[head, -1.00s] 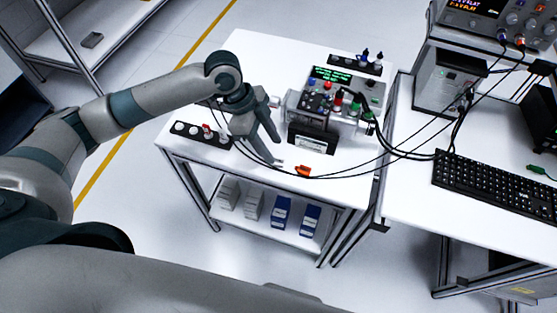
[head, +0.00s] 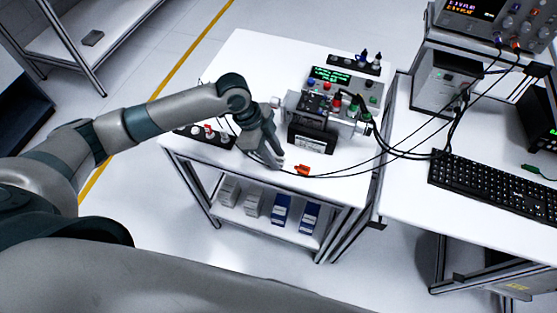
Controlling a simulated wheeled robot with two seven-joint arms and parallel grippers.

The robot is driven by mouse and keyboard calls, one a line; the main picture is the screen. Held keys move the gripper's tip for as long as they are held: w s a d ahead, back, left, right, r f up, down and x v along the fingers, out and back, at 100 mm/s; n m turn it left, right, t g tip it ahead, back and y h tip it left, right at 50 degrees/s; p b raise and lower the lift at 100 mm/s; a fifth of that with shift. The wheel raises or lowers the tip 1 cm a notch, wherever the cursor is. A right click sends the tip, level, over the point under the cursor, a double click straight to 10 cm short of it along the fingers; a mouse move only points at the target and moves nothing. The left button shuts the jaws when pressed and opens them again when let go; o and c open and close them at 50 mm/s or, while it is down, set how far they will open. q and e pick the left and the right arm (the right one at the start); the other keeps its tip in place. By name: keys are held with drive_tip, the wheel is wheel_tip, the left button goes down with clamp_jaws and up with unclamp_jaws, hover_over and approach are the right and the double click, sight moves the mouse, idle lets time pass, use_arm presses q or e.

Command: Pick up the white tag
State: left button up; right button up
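My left gripper (head: 275,160) reaches down to the front part of the white table (head: 225,85), left of an orange piece (head: 302,170). A small pale spot at its fingertips may be the white tag (head: 281,160). It is too small and too covered by the fingers to be sure. The two fingers point down and right, close to the tabletop. I cannot tell whether they grip anything. My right gripper is not in view.
A device with a green display (head: 332,75) and cables stands just behind the gripper. A black strip with knobs (head: 205,135) lies left, partly behind my arm. A black cable (head: 340,174) runs along the front. A keyboard (head: 490,182) lies on the right-hand table.

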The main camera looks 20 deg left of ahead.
use_arm(q)
clamp_jaws()
drive_tip(key=shift+r, duration=0.15)
drive_tip(key=shift+r+b, duration=0.4)
drive_tip(key=shift+r, duration=0.1)
wheel_tip(320, 180, up, 2)
drive_tip(key=shift+r+b, duration=0.15)
drive_tip(key=shift+b, duration=0.4)
drive_tip(key=s+d+r+b, duration=0.2)
drive_tip(key=s+r, duration=0.5)
drive_tip(key=s, duration=0.4)
drive_tip(key=shift+d+r+b, duration=0.25)
drive_tip(key=shift+d+b, duration=0.1)
drive_tip(key=shift+d, duration=0.5)
